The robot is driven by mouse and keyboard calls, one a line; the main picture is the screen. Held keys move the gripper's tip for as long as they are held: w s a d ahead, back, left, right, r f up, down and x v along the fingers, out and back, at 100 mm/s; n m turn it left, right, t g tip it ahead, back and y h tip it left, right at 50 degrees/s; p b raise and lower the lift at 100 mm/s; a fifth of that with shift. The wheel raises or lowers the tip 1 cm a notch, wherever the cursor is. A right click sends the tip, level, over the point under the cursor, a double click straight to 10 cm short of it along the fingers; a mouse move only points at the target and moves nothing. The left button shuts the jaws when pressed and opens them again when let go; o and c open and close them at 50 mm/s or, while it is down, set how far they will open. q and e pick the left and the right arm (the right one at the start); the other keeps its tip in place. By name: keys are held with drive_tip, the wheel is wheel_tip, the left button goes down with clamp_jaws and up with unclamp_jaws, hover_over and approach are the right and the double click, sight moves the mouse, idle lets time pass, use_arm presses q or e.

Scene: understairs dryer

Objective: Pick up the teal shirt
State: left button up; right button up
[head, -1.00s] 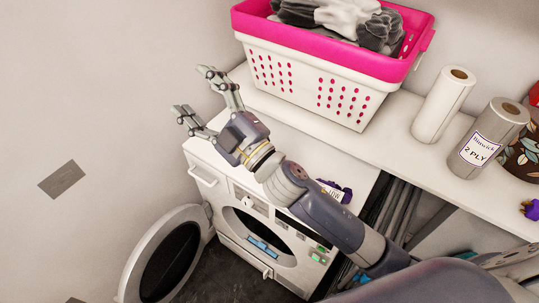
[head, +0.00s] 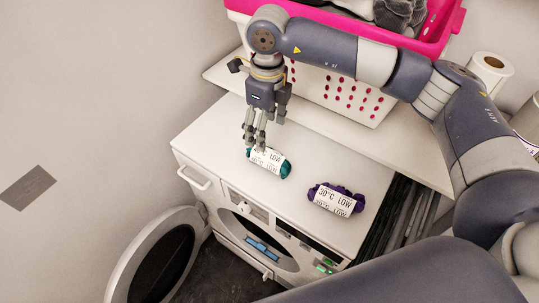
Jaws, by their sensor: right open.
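The teal shirt (head: 285,169) is a small rolled bundle with a white "LOW" label band around it, lying on top of the white dryer (head: 225,146). My right gripper (head: 256,146) points down at the left part of the bundle, its fingers apart, with the tips at or just over the label. The fingers hide part of the bundle, and I cannot tell whether they touch it. My left gripper is not in view.
A purple rolled bundle (head: 337,199) with a "30°C LOW" label lies to the right on the dryer top. A pink-rimmed white basket (head: 335,88) stands on the shelf behind, with paper rolls (head: 490,70) to its right. The round dryer door (head: 160,262) hangs open at lower left.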

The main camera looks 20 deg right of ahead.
sight(270, 152)
drive_tip(key=f, duration=0.3)
drive_tip(key=f+p, duration=0.1)
drive_tip(key=f, duration=0.1)
drive_tip(key=shift+d, duration=0.4)
drive_tip(key=f, duration=0.1)
drive_tip(key=f+p, duration=0.1)
drive_tip(key=f, duration=0.1)
drive_tip(key=f+p, duration=0.1)
drive_tip(key=shift+s+f, duration=0.25)
drive_tip(key=shift+f, duration=0.5)
drive_tip(key=c, duration=1.2)
